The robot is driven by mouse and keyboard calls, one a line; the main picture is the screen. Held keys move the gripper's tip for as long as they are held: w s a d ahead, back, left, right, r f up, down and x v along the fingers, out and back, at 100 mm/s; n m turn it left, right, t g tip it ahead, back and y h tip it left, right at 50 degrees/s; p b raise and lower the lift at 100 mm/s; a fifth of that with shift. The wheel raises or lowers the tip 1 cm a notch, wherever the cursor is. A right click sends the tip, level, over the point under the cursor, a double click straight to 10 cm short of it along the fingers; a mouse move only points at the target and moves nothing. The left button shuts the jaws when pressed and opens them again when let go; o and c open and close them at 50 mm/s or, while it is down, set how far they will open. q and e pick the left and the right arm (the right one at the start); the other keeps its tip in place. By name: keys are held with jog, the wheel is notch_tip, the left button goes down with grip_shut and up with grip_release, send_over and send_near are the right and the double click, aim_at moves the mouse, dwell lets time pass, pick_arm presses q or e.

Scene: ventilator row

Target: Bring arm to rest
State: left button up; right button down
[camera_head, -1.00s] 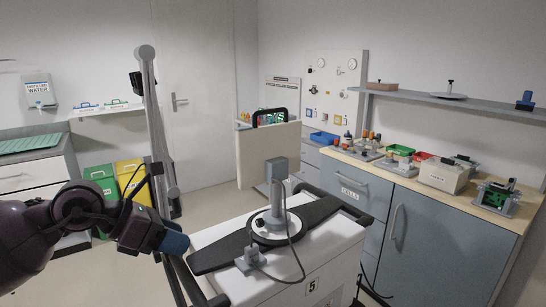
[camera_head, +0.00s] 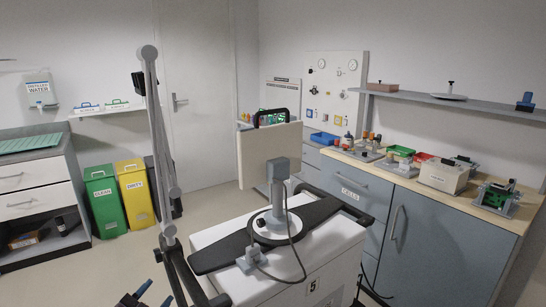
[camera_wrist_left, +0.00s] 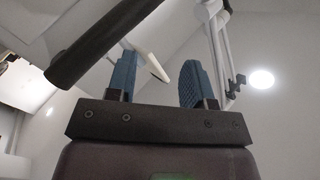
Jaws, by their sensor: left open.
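My left gripper (camera_head: 150,296) shows only in part at the bottom edge of the head view, low and left of the white cart. In the left wrist view its two blue fingers (camera_wrist_left: 155,82) stand apart with nothing between them, so it is open and empty. A dark bar (camera_wrist_left: 110,45) and a pale jointed arm (camera_wrist_left: 215,45) show beyond the fingers. My right gripper is in neither view.
The white cart (camera_head: 325,245) marked 5 carries a black-rimmed top with a grey post (camera_head: 279,190). A jointed grey arm (camera_head: 160,150) rises at its left. Green (camera_head: 103,205) and yellow (camera_head: 136,200) bins stand behind. A workbench (camera_head: 430,195) is at right.

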pick_arm(q)
jog(key=s+a+f+n+g+y, duration=0.1)
jog(key=s+f+n+g+y, duration=0.1)
jog(key=s+f, duration=0.9)
jog(key=s+a+f+n+g+y, duration=0.1)
jog(key=s+f+n+g+y, duration=0.1)
jog(key=s+f+n+g, duration=0.2)
jog(key=s+f+n, duration=0.3)
jog(key=s+f, duration=0.3)
jog(key=s, duration=0.2)
jog(key=shift+s+a+f+y, duration=0.25)
jog(key=shift+f+y, duration=0.05)
jog(key=shift+f, duration=0.1)
